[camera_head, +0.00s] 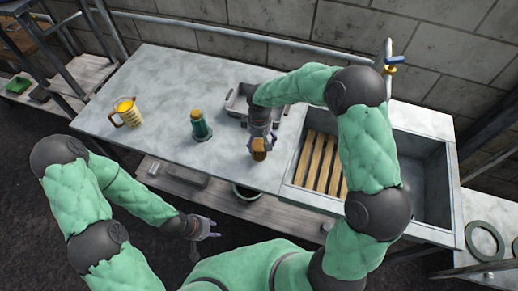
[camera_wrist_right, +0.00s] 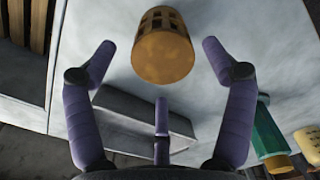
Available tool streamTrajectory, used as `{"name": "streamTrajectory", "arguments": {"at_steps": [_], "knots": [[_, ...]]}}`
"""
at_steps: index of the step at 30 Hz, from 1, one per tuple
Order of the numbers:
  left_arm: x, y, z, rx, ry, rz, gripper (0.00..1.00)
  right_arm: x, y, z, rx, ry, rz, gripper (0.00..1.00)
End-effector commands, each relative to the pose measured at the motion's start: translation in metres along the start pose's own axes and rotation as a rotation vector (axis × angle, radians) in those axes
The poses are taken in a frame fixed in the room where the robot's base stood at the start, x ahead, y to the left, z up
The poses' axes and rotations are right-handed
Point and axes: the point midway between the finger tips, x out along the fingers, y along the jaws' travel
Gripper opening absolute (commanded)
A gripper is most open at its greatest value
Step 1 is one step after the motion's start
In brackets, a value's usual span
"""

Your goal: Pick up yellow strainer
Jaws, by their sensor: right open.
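The yellow strainer (camera_head: 258,150) is a small slotted cylinder near the front edge of the grey worktop, left of the sink. In the right wrist view the strainer (camera_wrist_right: 161,55) shows between the spread fingertips, with its plain end towards the camera and slots at its far end. My right gripper (camera_head: 262,138) is open around or just behind it; I cannot tell if a finger touches. My left gripper (camera_head: 206,230) is low in front of the worktop, away from the strainer, with fingers spread and empty.
A teal bottle with a yellow cap (camera_head: 201,128) stands left of the strainer. A yellow jug (camera_head: 126,113) stands further left. A grey metal tray (camera_head: 236,104) lies behind my right gripper. The sink (camera_head: 424,180) and wooden slats (camera_head: 320,160) are to the right.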

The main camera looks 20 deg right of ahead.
Motion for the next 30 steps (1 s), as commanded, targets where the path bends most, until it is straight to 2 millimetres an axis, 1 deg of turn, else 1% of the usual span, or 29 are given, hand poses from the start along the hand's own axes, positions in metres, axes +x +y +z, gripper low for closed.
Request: {"name": "streamTrajectory", "arguments": {"at_steps": [5,13,16,21,22,23,24,26,27,29,30], "knots": [[0.003,-0.001,0.000,0.000,0.000,0.000,0.40,0.012,-0.001,0.000,-0.001,0.000,0.000,0.84],[0.012,-0.004,0.000,0.000,0.000,0.000,0.40,0.048,-0.004,0.000,0.000,0.000,0.000,0.84],[0.012,-0.004,0.000,0.000,0.000,0.000,0.40,0.053,-0.003,-0.001,-0.001,0.002,0.001,0.84],[0.011,-0.004,0.000,0.000,0.000,0.000,0.40,0.052,-0.003,-0.001,-0.001,0.002,0.001,0.84],[0.011,-0.004,0.000,0.000,0.000,0.000,0.40,0.052,-0.004,-0.001,-0.001,0.002,0.001,0.78],[0.011,-0.004,0.000,0.000,0.000,0.000,0.40,0.052,-0.004,-0.001,-0.001,0.002,0.001,0.69],[0.011,-0.004,0.000,0.000,0.000,0.000,0.40,0.052,-0.004,-0.001,0.000,0.002,0.001,0.58],[0.011,-0.004,0.000,0.000,0.000,0.000,0.40,0.052,-0.004,-0.001,0.000,0.002,0.001,0.41],[0.011,-0.004,0.000,0.000,0.000,0.000,0.40,0.052,-0.004,-0.001,0.000,0.002,0.001,0.30],[0.011,-0.004,0.000,0.000,0.000,0.000,0.40,0.052,-0.004,-0.001,0.000,0.001,0.001,0.13],[0.011,-0.004,0.000,0.000,0.000,0.000,0.40,0.052,-0.004,-0.001,0.000,0.001,0.001,0.12]]}}
